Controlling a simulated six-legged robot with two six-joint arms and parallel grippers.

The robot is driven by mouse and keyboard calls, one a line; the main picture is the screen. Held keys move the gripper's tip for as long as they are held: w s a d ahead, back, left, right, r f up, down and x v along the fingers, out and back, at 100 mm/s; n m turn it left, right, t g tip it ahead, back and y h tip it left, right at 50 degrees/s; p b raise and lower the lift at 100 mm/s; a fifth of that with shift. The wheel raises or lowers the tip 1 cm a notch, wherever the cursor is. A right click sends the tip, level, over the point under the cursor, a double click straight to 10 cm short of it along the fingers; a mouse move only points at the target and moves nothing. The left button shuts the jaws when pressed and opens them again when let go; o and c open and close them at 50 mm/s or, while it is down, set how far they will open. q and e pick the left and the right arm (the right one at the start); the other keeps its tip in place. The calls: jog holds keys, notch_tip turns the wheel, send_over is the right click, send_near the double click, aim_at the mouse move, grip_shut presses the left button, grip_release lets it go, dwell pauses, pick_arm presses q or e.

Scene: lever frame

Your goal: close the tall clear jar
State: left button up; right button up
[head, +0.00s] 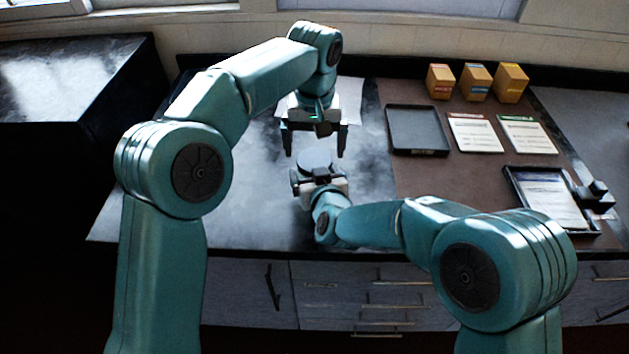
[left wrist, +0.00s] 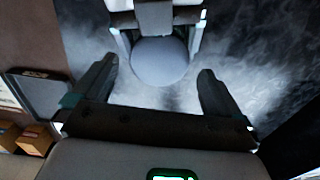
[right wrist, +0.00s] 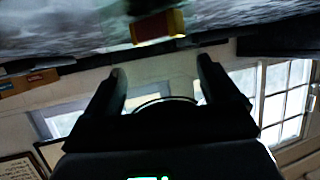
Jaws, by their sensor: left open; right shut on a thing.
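A round grey disc (head: 314,159), which looks like the lid on top of the jar, sits in front of my right gripper (head: 319,173). In the left wrist view the disc (left wrist: 160,62) lies between the right gripper's fingers. The right wrist view shows a faint curved clear edge (right wrist: 166,101) between the fingers, and a yellow and red label-like patch (right wrist: 158,27) beyond them. The jar's clear wall is hard to make out. My right gripper is shut on the jar. My left gripper (head: 315,142) is open and empty, fingers pointing down, above and behind the disc.
A white sheet (head: 350,97) lies behind the left gripper. To the right, on a brown mat, are a dark tray (head: 417,130), two printed cards (head: 475,133), several small orange boxes (head: 477,82) and a framed document (head: 548,197). The dark counter (head: 250,200) left of the jar is clear.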

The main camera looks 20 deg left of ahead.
pick_arm(q)
jog(key=shift+f, duration=1.4)
pick_arm(e)
jog(key=shift+s+f, duration=0.1)
jog(key=shift+f, duration=0.05)
pick_arm(q)
jog(key=c, duration=1.1)
jog(key=m, duration=0.3)
jog(key=o, duration=1.1)
jog(key=shift+r, duration=2.25)
